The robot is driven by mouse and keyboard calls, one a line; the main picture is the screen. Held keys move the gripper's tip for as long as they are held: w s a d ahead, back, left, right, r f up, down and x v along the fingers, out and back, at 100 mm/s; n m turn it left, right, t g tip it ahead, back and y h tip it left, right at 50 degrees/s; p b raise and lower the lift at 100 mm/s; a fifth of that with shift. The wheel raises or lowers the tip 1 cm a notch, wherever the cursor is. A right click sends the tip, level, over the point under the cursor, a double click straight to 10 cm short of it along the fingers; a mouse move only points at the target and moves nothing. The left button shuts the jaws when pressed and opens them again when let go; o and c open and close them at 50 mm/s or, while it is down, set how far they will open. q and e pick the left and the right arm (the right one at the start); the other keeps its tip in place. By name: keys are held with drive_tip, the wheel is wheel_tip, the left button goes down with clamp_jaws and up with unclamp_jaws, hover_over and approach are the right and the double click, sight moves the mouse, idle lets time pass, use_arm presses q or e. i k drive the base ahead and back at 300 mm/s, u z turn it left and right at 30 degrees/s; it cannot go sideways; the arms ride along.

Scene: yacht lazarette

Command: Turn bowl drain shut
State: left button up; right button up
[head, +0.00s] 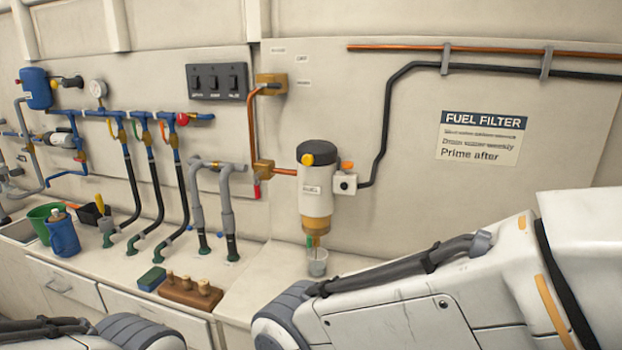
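The fuel filter (315,185) is mounted on the wall, with a dark grey top, a white body and an amber bowl (317,224) below. The bowl drain (310,241) shows as a small green piece under the bowl. Its exact turn is too small to tell. A small clear cup (317,262) stands on the counter directly beneath it. My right arm crosses the lower right and my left arm shows at the bottom left. Neither gripper's fingers are in view.
A brown block with several pegs (190,292) and a green-blue sponge (152,278) lie on the counter left of the cup. Pipes and hoses (228,215) rise at left. A red-handled valve (257,190) hangs beside the filter. A fuel filter sign (482,137) is at right.

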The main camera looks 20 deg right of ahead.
sight(310, 248)
drive_tip(key=z, duration=1.25)
drive_tip(key=k, duration=0.35)
drive_tip(key=u, duration=0.7)
